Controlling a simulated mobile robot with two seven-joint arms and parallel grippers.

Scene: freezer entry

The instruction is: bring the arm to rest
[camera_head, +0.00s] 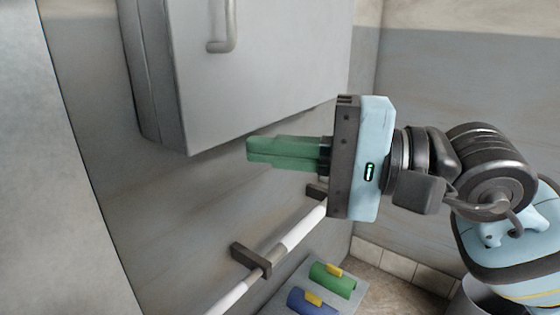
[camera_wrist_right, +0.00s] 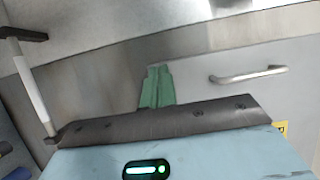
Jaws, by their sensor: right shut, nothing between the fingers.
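My right gripper (camera_head: 250,151) comes in from the right in the head view, with green fingers pressed together and nothing between them. It points left, in front of the wall and just below the grey cabinet (camera_head: 265,75) in the picture. In the right wrist view the shut green fingers (camera_wrist_right: 157,85) stand in front of a pale panel with a metal handle (camera_wrist_right: 247,74). My left gripper is in neither view.
A white rail (camera_head: 232,298) on dark brackets runs along the wall below the gripper. Under it, a green roll (camera_head: 333,281) and a blue roll (camera_head: 310,302) with yellow tabs lie on a grey surface. A large grey panel (camera_head: 45,180) fills the left side.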

